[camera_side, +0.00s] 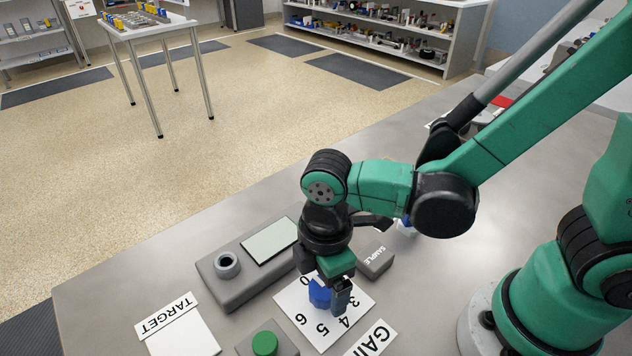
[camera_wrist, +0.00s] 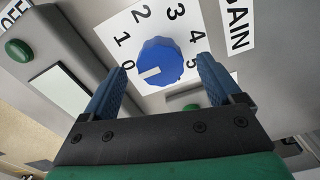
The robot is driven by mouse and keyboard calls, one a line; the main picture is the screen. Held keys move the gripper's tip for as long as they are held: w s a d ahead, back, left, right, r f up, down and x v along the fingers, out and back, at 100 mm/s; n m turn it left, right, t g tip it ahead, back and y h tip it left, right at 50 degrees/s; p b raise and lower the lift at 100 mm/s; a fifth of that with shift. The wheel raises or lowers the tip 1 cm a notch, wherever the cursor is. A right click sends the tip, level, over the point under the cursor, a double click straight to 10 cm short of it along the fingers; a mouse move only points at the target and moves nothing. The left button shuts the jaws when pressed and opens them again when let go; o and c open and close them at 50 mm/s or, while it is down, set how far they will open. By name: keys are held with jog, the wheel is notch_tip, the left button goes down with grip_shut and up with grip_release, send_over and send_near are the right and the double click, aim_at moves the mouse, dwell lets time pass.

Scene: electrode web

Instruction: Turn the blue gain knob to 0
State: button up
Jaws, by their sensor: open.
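The blue gain knob (camera_wrist: 162,60) sits on a white dial card (camera_wrist: 112,30) numbered around it; it also shows in the side view (camera_side: 319,294), partly hidden by my gripper. In the wrist view its white pointer mark lies left of and below the knob's middle, pointing near the 0 (camera_wrist: 129,65), slightly below it. My gripper (camera_wrist: 162,70) is open, with one blue finger on each side of the knob and gaps between. In the side view my gripper (camera_side: 338,295) points down at the dial.
A grey box with a dark round socket (camera_side: 228,264) and pale panel stands left of the dial.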

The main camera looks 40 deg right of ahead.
jog(key=shift+r, duration=2.4)
jog(key=w+d+r+m+t, duration=0.2)
jog(key=d+m+t, duration=0.1)
jog(key=d+m, duration=0.3)
jog(key=w+d+r+m+t, duration=0.2)
jog(key=d+r+m+t, duration=0.1)
jog(key=d+m, duration=0.4)
jog(key=shift+d+r+m+t, duration=0.3)
jog(key=shift+m+t, duration=0.2)
jog(key=shift+m, duration=0.6)
